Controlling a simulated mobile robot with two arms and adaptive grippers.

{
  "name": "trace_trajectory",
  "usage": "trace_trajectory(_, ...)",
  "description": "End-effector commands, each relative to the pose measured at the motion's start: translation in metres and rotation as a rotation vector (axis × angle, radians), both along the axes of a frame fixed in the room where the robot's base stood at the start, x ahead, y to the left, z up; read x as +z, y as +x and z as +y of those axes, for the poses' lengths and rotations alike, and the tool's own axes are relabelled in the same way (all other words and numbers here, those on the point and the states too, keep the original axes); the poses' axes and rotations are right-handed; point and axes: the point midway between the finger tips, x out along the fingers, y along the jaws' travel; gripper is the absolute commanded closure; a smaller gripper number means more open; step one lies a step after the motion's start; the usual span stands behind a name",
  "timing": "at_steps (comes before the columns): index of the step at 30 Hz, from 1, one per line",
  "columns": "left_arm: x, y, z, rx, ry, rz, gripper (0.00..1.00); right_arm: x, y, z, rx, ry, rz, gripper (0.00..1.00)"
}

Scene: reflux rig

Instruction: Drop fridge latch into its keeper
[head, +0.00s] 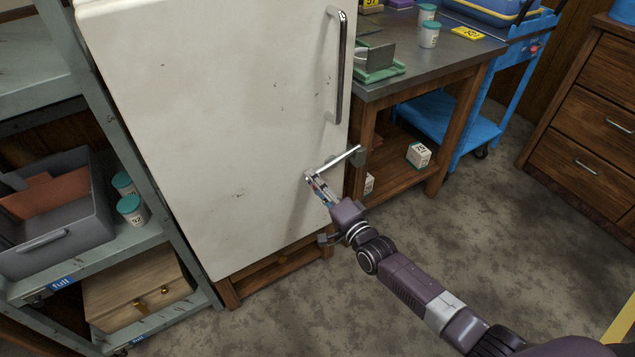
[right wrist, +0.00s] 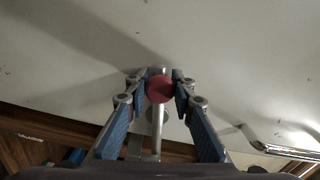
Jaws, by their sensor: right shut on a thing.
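The white fridge door (head: 220,110) is closed in the head view. The fridge latch (head: 342,157) is a thin metal bar low by the door's right edge, slanting up to the right. A grey bracket (head: 361,156) sits at the bar's right end; I cannot tell whether the bar rests in it. My right gripper (head: 311,178) is at the latch's left end. In the right wrist view, its fingers (right wrist: 160,88) are shut on the latch's round red knob (right wrist: 159,91), and the metal rod (right wrist: 157,135) runs down from there. My left gripper is not in view.
A long chrome handle (head: 340,65) stands out from the door above the latch. A workbench (head: 420,75) stands right of the fridge, with a small white box (head: 418,155) on its lower shelf. A grey shelf rack (head: 150,240) stands left.

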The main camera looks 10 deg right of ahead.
Motion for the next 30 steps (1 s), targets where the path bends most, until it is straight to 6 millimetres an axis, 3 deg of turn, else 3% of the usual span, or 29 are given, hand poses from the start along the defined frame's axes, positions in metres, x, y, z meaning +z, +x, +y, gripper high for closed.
trace_trajectory(12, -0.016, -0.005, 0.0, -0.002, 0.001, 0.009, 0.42, 0.015, 0.0, 0.0, -0.002, 0.192, 0.068, 1.0)
trace_trajectory(30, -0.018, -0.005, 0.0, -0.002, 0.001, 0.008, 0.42, 0.018, 0.0, 0.0, -0.003, 0.226, 0.08, 1.0)
